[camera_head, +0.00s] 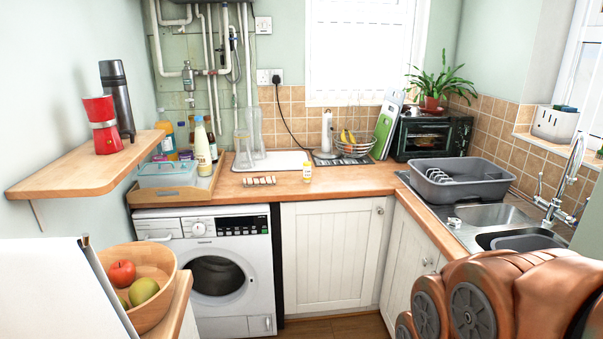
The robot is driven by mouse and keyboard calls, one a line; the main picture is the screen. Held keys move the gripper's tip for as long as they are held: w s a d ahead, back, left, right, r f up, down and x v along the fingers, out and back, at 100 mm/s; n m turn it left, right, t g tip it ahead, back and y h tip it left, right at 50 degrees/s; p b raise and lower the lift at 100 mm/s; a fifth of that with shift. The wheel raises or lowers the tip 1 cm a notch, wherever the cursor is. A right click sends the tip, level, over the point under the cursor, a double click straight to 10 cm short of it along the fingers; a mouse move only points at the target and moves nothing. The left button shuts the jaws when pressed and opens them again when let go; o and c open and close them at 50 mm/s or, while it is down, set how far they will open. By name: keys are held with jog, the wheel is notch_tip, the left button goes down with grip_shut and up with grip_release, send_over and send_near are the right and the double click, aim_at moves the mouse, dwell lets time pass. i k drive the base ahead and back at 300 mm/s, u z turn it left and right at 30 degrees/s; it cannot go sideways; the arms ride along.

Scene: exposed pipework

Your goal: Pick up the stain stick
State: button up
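A small bottle with a white cap and a yellowish label (307,174) stands upright on the wooden counter, a little right of the washing machine's top. It looks like the stain stick, but its label is too small to read. Nothing touches it. My arm's copper-brown links show at the lower right, over the front of the sink side. My gripper's fingers are not in view.
A small wooden rack (259,180) lies left of the bottle. Behind are a white tray (272,160) with clear glassware, and a wire fruit basket (354,148). A wooden tray (178,194) with bottles stands left. Counter right of the bottle is clear up to the dish rack (460,179).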

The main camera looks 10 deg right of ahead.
aim_at(307, 165)
jog(key=i, duration=2.55)
jog(key=u, duration=1.25)
